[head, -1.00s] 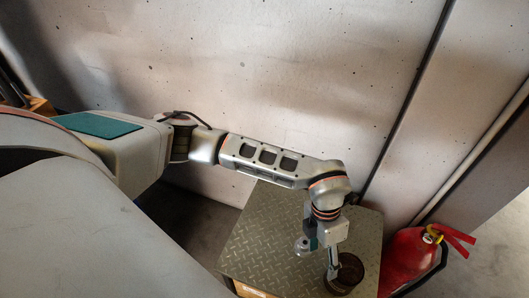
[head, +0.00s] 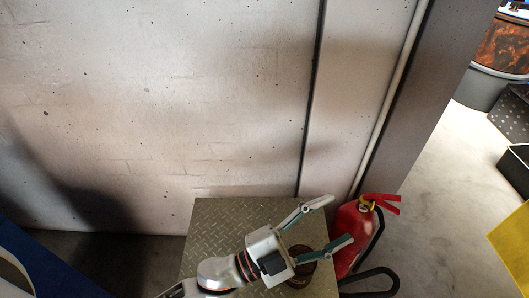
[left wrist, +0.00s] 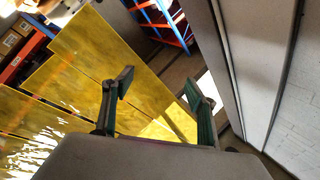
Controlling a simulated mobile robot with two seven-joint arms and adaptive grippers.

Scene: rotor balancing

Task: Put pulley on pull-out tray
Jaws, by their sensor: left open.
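A dark round part (head: 301,271), which may be the pulley, sits on the treadplate-topped stand (head: 215,225). My left gripper (head: 340,221) partly covers it in the head view. The gripper is open, its two fingers spread and pointing up and right, past the stand's right edge. In the left wrist view the fingers of the left gripper (left wrist: 158,84) are apart with nothing between them. I cannot make out a pull-out tray in either view. My right gripper is not in view.
A red fire extinguisher (head: 346,238) stands just right of the stand. A wall (head: 160,110) rises behind. Open floor (head: 425,200) lies to the right, with dark boxes (head: 515,170). Yellow panels (left wrist: 85,65) and shelving (left wrist: 165,20) show in the left wrist view.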

